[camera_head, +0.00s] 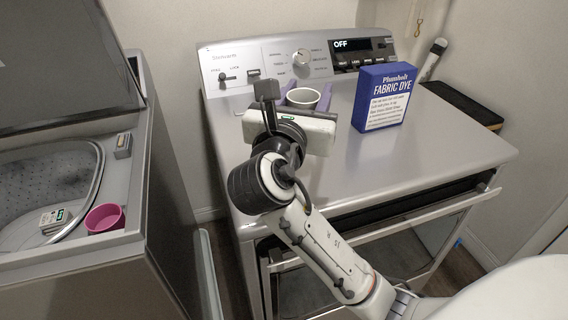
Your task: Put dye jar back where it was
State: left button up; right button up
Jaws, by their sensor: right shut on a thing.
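The dye jar (302,97), a small white-rimmed round jar with a dark inside, is upright at the back of the grey machine top, below the control panel. My right gripper (304,98) reaches it from the front, with its purplish fingers on either side, and is shut on it. The gripper body hides the jar's lower part, so I cannot tell whether it touches the top. A blue fabric dye box (384,97) stands upright to the right of the jar, apart from it. My left gripper is not in view.
The machine top (430,150) is clear in front of and right of the box. The control panel (300,62) rises close behind the jar. At left, an open washer (60,180) has a pink cup (105,217) on its front edge. A gap separates the machines.

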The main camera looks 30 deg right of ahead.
jog(key=shift+w, duration=0.4)
notch_tip(320, 180, down, 6)
jog(key=shift+f+b, duration=0.1)
jog(key=shift+b, duration=0.8)
notch_tip(320, 180, down, 3)
jog(key=shift+f+b, duration=0.1)
jog(key=shift+b, duration=0.35)
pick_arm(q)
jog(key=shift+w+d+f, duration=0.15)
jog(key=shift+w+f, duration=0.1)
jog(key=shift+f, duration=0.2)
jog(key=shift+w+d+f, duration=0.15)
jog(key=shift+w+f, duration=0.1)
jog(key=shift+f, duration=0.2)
pick_arm(e)
jog(key=o, duration=1.1)
